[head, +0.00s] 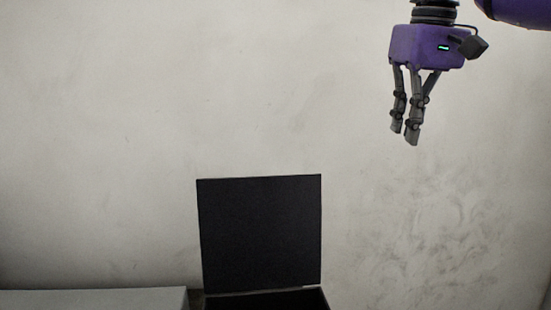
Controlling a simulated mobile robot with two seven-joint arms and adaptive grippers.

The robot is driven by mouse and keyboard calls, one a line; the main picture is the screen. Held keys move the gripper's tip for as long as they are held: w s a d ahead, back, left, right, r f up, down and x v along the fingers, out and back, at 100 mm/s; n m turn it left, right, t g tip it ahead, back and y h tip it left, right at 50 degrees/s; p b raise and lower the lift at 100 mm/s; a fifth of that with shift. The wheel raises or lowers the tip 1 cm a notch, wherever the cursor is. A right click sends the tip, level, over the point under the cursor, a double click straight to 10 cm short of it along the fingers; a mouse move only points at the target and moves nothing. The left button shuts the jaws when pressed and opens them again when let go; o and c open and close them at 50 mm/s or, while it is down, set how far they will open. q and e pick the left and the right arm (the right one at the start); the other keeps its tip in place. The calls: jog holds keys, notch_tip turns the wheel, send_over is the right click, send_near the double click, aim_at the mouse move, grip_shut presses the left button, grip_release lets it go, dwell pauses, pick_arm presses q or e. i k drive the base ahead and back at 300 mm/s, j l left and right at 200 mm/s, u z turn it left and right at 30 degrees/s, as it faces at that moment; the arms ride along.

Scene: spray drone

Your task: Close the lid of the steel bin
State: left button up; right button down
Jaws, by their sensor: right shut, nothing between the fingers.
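The bin (316,299) shows at the bottom edge of the head view, with only the top of its opening in the picture. Its dark, flat lid (260,232) stands upright at the back of the opening. The bin's front and most of its inside are out of view. My right gripper (404,138) hangs at the upper right with its fingers pointing down. It is shut and empty, above and to the right of the lid, and apart from it. My left gripper is not in view.
A grey flat surface (92,299) lies at the bottom left, beside the bin. A pale, stained wall (120,120) fills the background. The space between my right gripper and the lid looks clear.

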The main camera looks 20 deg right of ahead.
aim_at(257, 233)
jog(key=i+j, duration=0.65)
jog(key=i, duration=0.05)
